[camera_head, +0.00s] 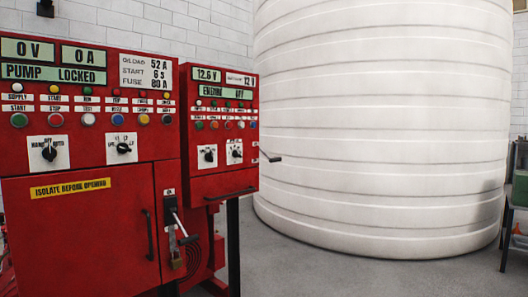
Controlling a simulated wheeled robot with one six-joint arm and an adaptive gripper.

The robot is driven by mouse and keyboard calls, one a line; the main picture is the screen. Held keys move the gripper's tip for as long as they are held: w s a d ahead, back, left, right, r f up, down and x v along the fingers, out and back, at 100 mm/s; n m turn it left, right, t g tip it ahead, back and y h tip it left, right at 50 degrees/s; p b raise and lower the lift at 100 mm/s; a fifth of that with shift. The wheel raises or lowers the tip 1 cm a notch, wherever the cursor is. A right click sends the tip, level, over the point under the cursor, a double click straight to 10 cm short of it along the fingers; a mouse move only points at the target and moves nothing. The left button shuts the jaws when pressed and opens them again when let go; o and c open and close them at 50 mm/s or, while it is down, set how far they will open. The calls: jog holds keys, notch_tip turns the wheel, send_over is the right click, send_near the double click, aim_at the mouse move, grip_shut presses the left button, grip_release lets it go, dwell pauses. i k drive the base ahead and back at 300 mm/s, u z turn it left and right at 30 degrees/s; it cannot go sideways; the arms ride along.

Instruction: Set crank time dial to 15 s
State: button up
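The smaller red engine panel (220,185) stands right of the larger red pump panel. It carries two black rotary dials with pointer marks on white plates, a left dial (208,155) and a right dial (235,151). Their labels and scales are too small to read, so I cannot tell which is the crank time dial or what it is set to. The displays above them show 12.6 V (207,75) and what looks like ENGINE OFF (225,92). My gripper is not in view.
The larger red pump panel (90,240) has dials, buttons, a yellow ISOLATE BEFORE OPENING label (70,188) and a side lever (179,222) with a padlock. A black handle (270,157) juts from the engine panel's right side. A big white tank (385,130) stands behind; grey floor shows in front.

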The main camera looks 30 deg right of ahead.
aim_at(235, 153)
jog(key=z, duration=0.7)
jog(key=k, duration=1)
jog(key=z, duration=1.05)
jog(key=i, duration=1)
jog(key=u, duration=0.35)
jog(key=i, duration=0.75)
jog(key=u, duration=0.7)
jog(key=i, duration=0.5)
jog(key=z, duration=0.4)
